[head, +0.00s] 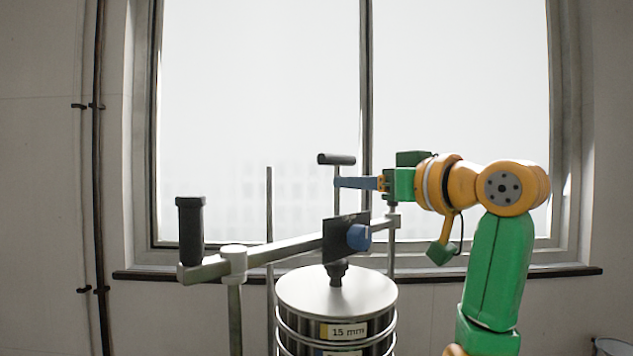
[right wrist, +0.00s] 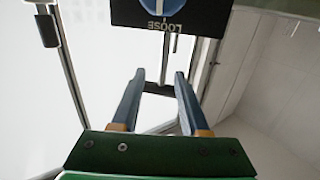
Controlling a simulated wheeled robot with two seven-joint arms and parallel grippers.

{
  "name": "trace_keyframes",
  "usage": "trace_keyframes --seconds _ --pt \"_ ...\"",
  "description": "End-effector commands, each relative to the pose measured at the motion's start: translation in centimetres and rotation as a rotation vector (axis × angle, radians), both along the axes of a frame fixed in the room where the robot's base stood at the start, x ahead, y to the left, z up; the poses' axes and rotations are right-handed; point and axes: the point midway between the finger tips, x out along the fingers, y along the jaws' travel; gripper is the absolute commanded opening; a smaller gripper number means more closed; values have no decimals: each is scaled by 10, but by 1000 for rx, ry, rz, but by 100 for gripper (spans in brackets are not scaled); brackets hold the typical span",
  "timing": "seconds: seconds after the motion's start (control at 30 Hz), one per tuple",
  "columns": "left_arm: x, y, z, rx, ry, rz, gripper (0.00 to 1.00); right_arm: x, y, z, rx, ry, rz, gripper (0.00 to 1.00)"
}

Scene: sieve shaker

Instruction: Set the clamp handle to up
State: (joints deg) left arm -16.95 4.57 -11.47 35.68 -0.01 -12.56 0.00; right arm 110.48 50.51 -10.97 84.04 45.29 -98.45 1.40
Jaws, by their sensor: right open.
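A black T-shaped handle (head: 337,159) tops a thin upright rod above the shaker's bar; I take it as the clamp handle. Below it is a black plate (head: 338,241) with a blue knob (head: 359,237). The right wrist view shows the plate upside down, marked LOOSE (right wrist: 162,25), and the black crossbar (right wrist: 157,89) between my fingers. My right gripper (head: 338,182) is open at the rod, just under the crossbar. Its two fingers (right wrist: 159,75) stand apart on either side of the rod's line; contact is unclear. My left gripper is not in view.
The metal bar (head: 285,250) slants across, with an upright black grip (head: 190,231) at its left end. Below stands a sieve stack with a round metal lid (head: 320,293) and a 15 mm label. Thin posts flank it. A window is behind.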

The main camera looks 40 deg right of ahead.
Motion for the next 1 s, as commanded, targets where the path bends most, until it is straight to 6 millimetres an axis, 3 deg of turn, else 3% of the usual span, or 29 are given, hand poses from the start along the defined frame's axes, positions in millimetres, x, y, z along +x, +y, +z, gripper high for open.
trace_keyframes --seconds 0.4,0.67,0.7,0.87,1.0 --pt "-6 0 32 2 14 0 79 65 -7 2 1 3 1 45" --pt "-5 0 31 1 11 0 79 70 -8 -1 0 0 0 45" --pt "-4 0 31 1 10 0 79 70 -8 -1 0 0 0 42" --pt "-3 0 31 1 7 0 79 70 -8 -1 0 -1 0 0" --pt "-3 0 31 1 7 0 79 70 -8 -1 0 -2 0 0"
